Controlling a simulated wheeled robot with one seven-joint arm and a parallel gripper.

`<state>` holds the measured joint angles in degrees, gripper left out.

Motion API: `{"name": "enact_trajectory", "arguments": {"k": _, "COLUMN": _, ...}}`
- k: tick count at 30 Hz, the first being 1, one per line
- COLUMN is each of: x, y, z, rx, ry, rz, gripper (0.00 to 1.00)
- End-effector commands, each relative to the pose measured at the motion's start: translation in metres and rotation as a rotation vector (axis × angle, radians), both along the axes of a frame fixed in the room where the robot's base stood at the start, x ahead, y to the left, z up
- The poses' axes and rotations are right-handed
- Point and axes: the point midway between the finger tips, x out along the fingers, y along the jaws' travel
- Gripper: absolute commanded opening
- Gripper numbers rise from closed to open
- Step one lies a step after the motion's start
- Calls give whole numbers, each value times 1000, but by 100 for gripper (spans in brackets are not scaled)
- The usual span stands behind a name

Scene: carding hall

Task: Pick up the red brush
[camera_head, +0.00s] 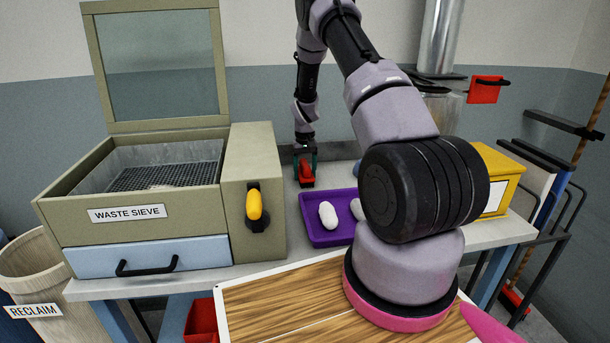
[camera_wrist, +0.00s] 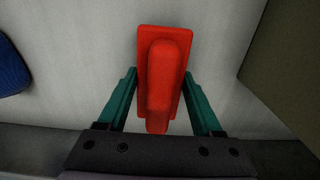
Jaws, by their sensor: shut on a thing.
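The red brush (camera_wrist: 165,70) has a flat rectangular base and a raised rounded handle. In the wrist view it lies between the two green fingers of my gripper (camera_wrist: 160,88), which are shut on it. In the head view my gripper (camera_head: 305,160) is at the back of the table, beside the waste sieve's right side, with the red brush (camera_head: 306,172) between its fingers. The brush is at or very near the table top; I cannot tell whether it touches.
The waste sieve (camera_head: 150,228) with a yellow handle (camera_head: 254,205) stands left of my gripper. A purple tray (camera_head: 318,237) with white rolls lies in front. A yellow box (camera_head: 497,178) stands at the right. A blue thing (camera_wrist: 12,68) shows at the wrist view's left edge.

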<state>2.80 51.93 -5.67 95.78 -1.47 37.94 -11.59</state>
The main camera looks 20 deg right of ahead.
Motion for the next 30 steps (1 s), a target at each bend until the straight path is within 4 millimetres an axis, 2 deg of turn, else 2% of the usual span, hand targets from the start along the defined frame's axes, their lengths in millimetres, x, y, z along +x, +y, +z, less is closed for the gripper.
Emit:
{"name": "enact_trajectory", "arguments": {"k": 5, "x": 0, "y": 0, "z": 1, "rx": 0, "ry": -1, "rz": 0, "gripper": 2}}
{"name": "enact_trajectory", "arguments": {"k": 8, "x": 1, "y": 0, "z": 10, "rx": -1, "ry": -3, "rz": 0, "gripper": 2}}
{"name": "enact_trajectory", "arguments": {"k": 21, "x": 1, "y": 0, "z": 89, "rx": -1, "ry": -3, "rz": 0, "gripper": 2}}
{"name": "enact_trajectory", "arguments": {"k": 25, "x": 0, "y": 0, "z": 99, "rx": 0, "ry": -2, "rz": 0, "gripper": 2}}
{"name": "enact_trajectory", "arguments": {"k": 30, "x": 0, "y": 0, "z": 101, "rx": 0, "ry": 0, "rz": 0, "gripper": 2}}
